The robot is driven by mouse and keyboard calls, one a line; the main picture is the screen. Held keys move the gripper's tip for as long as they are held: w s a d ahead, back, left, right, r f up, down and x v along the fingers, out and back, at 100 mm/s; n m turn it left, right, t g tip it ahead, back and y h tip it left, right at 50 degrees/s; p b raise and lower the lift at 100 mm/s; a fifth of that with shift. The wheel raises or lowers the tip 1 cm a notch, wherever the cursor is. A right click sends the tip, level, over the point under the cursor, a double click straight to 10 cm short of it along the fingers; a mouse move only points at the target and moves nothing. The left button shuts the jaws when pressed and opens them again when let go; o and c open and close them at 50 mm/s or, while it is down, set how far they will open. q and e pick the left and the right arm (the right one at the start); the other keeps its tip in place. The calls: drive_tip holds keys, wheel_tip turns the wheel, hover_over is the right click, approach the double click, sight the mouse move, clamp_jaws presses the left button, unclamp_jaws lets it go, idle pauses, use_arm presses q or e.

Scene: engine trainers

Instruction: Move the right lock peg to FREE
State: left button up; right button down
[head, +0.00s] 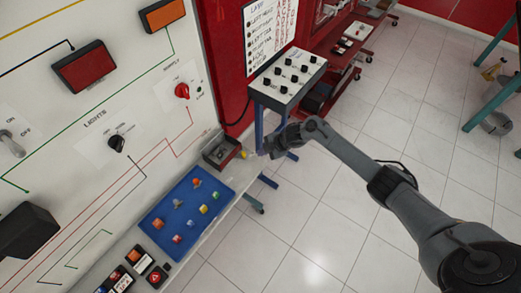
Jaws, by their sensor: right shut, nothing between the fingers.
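My right gripper (264,151) reaches in from the right on my grey arm. It is shut and empty, just right of a small dark grey box (216,148) at the end of the bench ledge. A small yellow part (241,155) shows at the right side of this box, close to the fingertips. I cannot tell whether the fingers touch it. No lock peg or FREE marking can be read clearly at this size. My left gripper is not in view.
A blue tray (152,225) with several coloured pieces lies on the ledge. The wiring board (60,140) rises on the left, with a red knob (182,90) and a black knob (117,143). A switch stand (283,94) stands behind my gripper.

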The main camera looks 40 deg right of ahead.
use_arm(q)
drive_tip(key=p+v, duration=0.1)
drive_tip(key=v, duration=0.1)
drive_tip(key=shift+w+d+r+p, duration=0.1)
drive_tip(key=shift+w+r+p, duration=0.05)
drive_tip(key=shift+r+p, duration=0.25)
use_arm(e)
drive_tip(key=v, duration=0.3)
